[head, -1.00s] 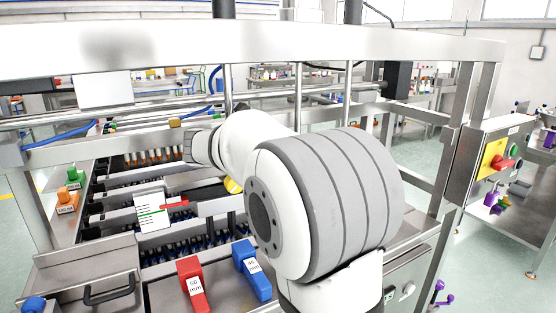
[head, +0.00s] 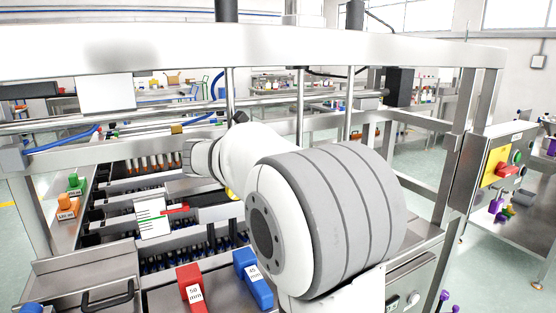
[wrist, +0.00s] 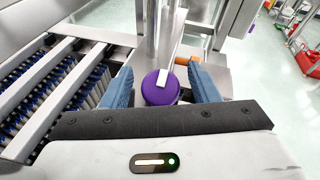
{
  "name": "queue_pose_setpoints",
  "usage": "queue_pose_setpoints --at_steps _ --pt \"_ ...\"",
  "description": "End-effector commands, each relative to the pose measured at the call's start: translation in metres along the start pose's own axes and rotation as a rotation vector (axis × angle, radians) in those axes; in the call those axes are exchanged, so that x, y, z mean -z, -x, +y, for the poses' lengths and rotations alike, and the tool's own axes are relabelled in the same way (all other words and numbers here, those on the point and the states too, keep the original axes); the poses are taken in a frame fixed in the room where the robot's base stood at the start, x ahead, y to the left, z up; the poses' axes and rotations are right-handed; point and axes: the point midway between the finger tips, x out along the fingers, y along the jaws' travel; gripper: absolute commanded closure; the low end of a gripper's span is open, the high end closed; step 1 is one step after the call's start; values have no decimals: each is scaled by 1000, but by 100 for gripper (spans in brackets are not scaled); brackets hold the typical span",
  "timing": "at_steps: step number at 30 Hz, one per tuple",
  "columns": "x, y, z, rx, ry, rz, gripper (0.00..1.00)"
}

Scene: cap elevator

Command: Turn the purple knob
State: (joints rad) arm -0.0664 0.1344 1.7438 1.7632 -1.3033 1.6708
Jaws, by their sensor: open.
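The purple knob (wrist: 159,92) shows in the wrist view as a round purple disc with a white bar across its upper edge. My gripper (wrist: 160,78) is open, with one blue-grey finger on each side of the knob. Gaps show between the knob and both fingers, and I cannot tell how far the knob lies beyond the fingertips. The lower edge of the knob is close to the dark gripper body in the picture. In the head view my arm hides the gripper and this knob.
A metal frame with rails and rows of caps (wrist: 50,85) stands left of the knob. An orange piece (wrist: 187,62) sits behind the right finger. In the head view, a red block (head: 191,288) and a blue block (head: 253,279) stand at the front. A control box (head: 497,162) is at right.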

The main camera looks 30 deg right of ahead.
Motion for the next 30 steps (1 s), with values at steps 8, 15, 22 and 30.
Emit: queue_pose_setpoints --at_steps 8,15,22,30 --pt "0 38 1 -6 -1 -1 45" --pt "1 71 1 -2 -1 0 45" --pt "0 78 0 0 0 0 45" --pt "-3 76 2 -22 20 -16 57"
